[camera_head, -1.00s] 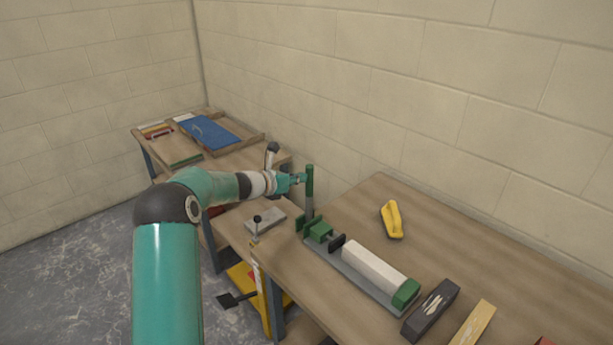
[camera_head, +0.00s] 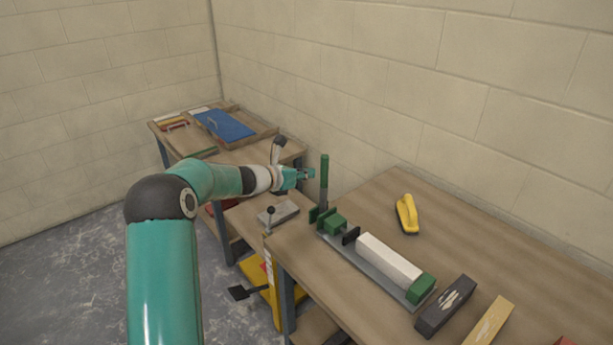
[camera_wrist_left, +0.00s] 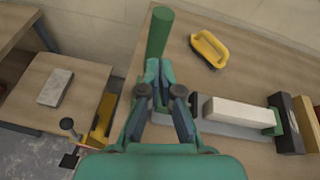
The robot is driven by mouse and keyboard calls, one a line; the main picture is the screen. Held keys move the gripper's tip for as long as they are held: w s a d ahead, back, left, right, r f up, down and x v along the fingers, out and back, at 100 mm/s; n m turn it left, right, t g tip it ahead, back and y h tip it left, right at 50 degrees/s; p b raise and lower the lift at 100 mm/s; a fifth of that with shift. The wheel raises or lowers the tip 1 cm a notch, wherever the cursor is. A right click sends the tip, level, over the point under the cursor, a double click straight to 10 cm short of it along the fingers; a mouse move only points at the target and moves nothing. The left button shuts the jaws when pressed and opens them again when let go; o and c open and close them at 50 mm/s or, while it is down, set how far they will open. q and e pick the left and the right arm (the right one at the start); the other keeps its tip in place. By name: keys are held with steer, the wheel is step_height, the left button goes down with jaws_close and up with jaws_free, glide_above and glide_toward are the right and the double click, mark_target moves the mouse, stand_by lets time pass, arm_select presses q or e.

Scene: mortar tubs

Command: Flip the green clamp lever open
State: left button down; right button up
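My left gripper (camera_head: 311,174) is just left of the lever, with a small gap seeming to show. In the left wrist view its fingertips (camera_wrist_left: 160,66) are together, with nothing visible between them. My right gripper is not in view.
A white bar (camera_head: 388,260) lies along the clamp's base. A yellow-handled float (camera_head: 407,214) and a dark block (camera_head: 446,306) lie on the workbench. A grey block (camera_head: 278,213) lies on the bench at left. A blue panel (camera_head: 224,125) lies on the far bench.

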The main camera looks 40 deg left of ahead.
arm_select(q)
step_height(320, 180, up, 9)
steer(key=s+p, duration=0.1)
steer(key=s, duration=0.1)
steer(key=shift+s+r, duration=0.2)
stand_by(0.4)
